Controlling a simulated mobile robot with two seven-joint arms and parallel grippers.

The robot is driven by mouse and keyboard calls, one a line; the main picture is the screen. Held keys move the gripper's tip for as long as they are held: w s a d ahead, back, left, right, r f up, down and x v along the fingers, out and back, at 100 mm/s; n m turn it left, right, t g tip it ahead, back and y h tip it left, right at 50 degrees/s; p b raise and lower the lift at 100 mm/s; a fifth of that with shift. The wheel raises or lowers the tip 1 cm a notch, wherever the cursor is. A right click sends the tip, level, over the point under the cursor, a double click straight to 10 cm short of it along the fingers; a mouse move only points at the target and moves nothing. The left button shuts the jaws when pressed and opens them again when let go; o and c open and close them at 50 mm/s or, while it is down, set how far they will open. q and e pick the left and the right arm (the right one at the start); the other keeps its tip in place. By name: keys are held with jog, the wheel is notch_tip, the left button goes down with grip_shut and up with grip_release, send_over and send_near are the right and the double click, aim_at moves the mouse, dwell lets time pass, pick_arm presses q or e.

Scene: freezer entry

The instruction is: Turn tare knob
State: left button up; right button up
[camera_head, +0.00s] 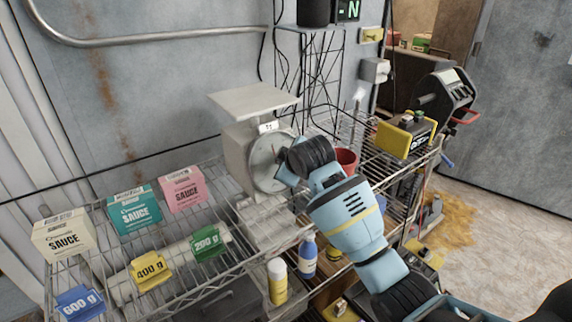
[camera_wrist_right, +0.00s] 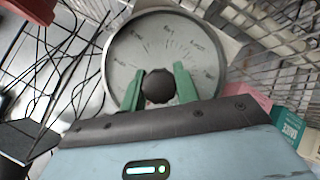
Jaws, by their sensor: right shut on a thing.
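The scale (camera_head: 238,150) stands on the wire shelf, with a flat top plate and a round dial (camera_head: 268,162) on its front. My right gripper (camera_head: 285,168) is at the dial and hides part of it in the head view. In the right wrist view, the dark round tare knob (camera_wrist_right: 158,87) sits at the middle of the dial face (camera_wrist_right: 125,55). The green fingers of my right gripper (camera_wrist_right: 158,90) are on either side of the knob, shut on it. My left gripper is not in view.
The wire shelf (camera_head: 215,265) holds white, teal and pink sauce boxes (camera_head: 134,208) and blue, yellow and green weight tags (camera_head: 150,271) left of the scale. A red cup (camera_head: 346,160) and a yellow-black device (camera_head: 404,136) stand to the right. Bottles (camera_head: 277,281) are below in front.

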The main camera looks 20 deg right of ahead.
jog(key=shift+a, duration=0.1)
dwell(0.3)
jog(key=o, duration=1)
jog(key=shift+c, duration=0.2)
jog(key=v, duration=0.7)
jog(key=shift+s+r, duration=0.25)
jog(key=shift+s, duration=0.05)
